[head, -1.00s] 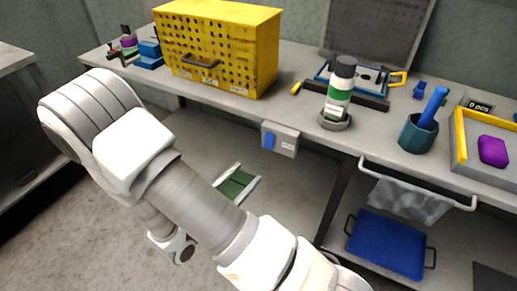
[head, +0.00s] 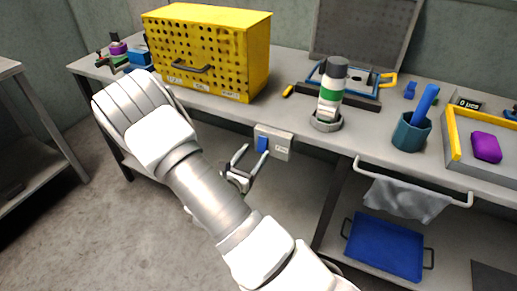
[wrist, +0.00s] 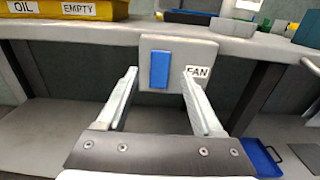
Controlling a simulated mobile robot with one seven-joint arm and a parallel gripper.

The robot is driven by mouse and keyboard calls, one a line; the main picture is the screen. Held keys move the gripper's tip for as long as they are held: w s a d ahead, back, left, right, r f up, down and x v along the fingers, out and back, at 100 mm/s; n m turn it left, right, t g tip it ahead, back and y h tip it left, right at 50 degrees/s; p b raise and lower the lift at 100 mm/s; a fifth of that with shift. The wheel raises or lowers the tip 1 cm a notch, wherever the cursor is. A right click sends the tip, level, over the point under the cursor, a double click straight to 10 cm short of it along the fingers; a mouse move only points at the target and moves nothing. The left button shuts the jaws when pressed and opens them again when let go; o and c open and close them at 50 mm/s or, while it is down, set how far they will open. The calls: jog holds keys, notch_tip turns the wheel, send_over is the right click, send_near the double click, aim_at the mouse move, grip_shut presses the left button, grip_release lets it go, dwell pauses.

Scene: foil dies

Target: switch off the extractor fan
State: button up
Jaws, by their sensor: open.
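The fan switch is a grey box (head: 281,142) on the front edge of the bench, with a blue rocker (head: 262,144) on its left part and a label beside it.
A yellow perforated cabinet (head: 207,55) stands on the bench above and left. A green-banded bottle (head: 331,88) in a round holder and a teal cup (head: 411,132) are to the right. A rail with a grey cloth (head: 405,198) juts out at the right. A blue tray (head: 385,245) lies below.

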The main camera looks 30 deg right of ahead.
aim_at(262, 143)
jog(key=shift+x, duration=1.85)
grip_shut()
